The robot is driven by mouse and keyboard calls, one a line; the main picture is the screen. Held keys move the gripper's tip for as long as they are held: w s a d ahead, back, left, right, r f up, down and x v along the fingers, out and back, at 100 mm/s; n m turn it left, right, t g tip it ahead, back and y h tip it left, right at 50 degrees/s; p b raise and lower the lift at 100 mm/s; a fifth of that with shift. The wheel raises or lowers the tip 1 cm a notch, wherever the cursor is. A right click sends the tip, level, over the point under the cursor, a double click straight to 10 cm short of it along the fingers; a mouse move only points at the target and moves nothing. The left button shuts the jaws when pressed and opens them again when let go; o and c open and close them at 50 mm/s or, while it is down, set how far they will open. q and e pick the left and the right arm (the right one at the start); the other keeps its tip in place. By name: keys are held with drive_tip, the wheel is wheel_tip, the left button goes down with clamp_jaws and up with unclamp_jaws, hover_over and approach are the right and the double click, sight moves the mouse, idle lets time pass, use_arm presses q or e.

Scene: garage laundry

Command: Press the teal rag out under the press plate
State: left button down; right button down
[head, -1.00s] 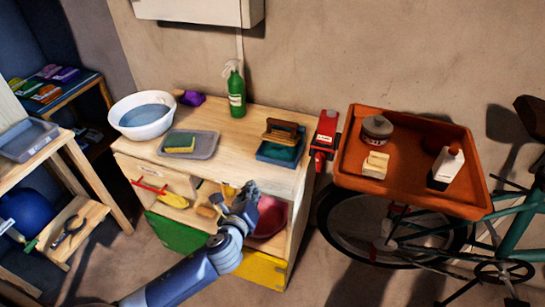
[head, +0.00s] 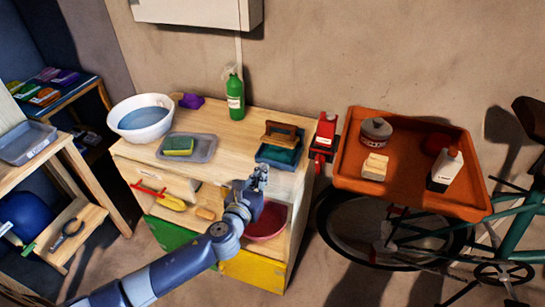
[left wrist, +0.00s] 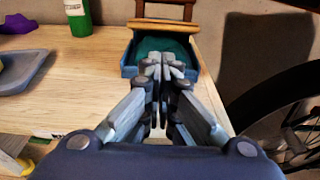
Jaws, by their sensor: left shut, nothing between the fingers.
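The teal rag (left wrist: 177,48) lies in a small blue tray (left wrist: 128,70) at the right end of the wooden cabinet top. In the head view the tray (head: 272,162) stands near the front edge. The press plate with its wooden handle (head: 281,130) is at the back of the tray; its handle (left wrist: 165,25) also shows in the left wrist view. How far the plate covers the rag is unclear. My left gripper (head: 261,174) is shut and empty in front of the tray. In the wrist view its fingertips (left wrist: 161,62) overlap the tray's front and hide part of the rag.
A grey tray with a green sponge (head: 178,146), a white basin (head: 141,118) and a green spray bottle (head: 235,96) share the cabinet top. A red clamp-like device (head: 324,135) and an orange bike tray (head: 405,190) lie to the right. Bare wood lies left of the blue tray.

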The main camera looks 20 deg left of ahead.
use_arm(q)
drive_tip(key=w, duration=0.6)
drive_tip(key=w+f, duration=0.1)
drive_tip(key=w, duration=0.2)
drive_tip(key=shift+w+d+f, duration=0.1)
drive_tip(key=shift+d, duration=0.1)
